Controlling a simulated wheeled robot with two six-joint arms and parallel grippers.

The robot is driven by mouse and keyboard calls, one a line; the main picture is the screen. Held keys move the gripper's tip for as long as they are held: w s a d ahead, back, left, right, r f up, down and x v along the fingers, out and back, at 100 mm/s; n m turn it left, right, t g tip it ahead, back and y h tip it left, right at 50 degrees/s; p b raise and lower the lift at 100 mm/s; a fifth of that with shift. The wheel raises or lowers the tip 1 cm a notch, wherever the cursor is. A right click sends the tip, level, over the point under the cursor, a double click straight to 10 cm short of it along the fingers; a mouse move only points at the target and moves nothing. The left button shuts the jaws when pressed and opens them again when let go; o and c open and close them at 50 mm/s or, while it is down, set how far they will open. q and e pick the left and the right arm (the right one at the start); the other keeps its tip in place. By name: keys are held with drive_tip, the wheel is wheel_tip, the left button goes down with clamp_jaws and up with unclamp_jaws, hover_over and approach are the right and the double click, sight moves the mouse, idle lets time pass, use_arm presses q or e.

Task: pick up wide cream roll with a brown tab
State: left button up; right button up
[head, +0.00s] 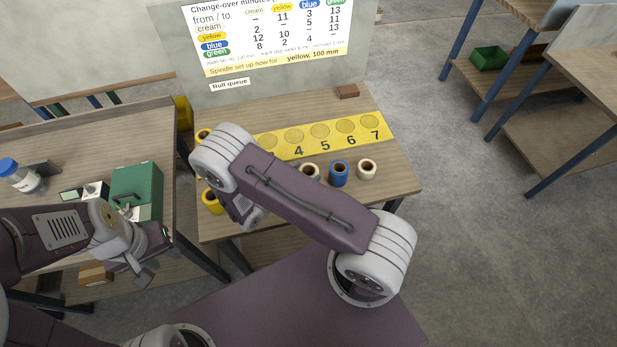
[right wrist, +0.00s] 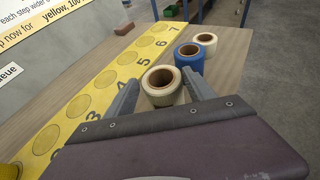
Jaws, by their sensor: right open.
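A cream roll (right wrist: 163,96) with a brown core stands upright on the table between the fingers of my right gripper (right wrist: 160,78), which is open. In the head view this roll (head: 310,170) is partly covered by my right arm, which also hides the right gripper. A second cream roll (head: 367,168) stands at the right end of the row; it also shows in the right wrist view (right wrist: 206,45). I cannot make out a brown tab on either, nor tell surely which is wider. My left gripper (head: 148,262) is over the left bench, its jaws unclear.
A blue roll (head: 339,174) stands between the cream rolls. Yellow rolls (head: 212,202) stand at the table's left. A yellow numbered strip (head: 325,134) lies behind the row, with a brown block (head: 347,91) beyond. A green box (head: 137,188) sits on the left bench.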

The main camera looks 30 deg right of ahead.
sight(312, 167)
drive_tip(key=p+x, duration=0.1)
drive_tip(key=x, duration=0.3)
drive_tip(key=shift+d, duration=0.2)
drive_tip(key=shift+w+d+f, duration=0.15)
drive_tip(key=shift+d+f, duration=0.05)
drive_tip(key=shift+d, duration=0.1)
drive_tip(key=c, duration=1.1)
drive_tip(key=shift+r, duration=0.5)
drive_tip(key=r, duration=0.2)
drive_tip(key=s+r, duration=0.1)
drive_tip(key=shift+d+r, duration=0.2)
drive_tip(key=shift+r, duration=0.2)
drive_tip(key=s+d+r+p, duration=0.1)
drive_tip(key=s+r, duration=0.1)
drive_tip(key=s, duration=0.1)
drive_tip(key=s+d+r+p, duration=0.1)
drive_tip(key=s+d+r, duration=0.1)
drive_tip(key=s, duration=0.1)
drive_tip(key=s+d+r+p, duration=0.1)
drive_tip(key=s+d+r, duration=0.1)
drive_tip(key=s, duration=0.1)
drive_tip(key=shift+s+r, duration=0.2)
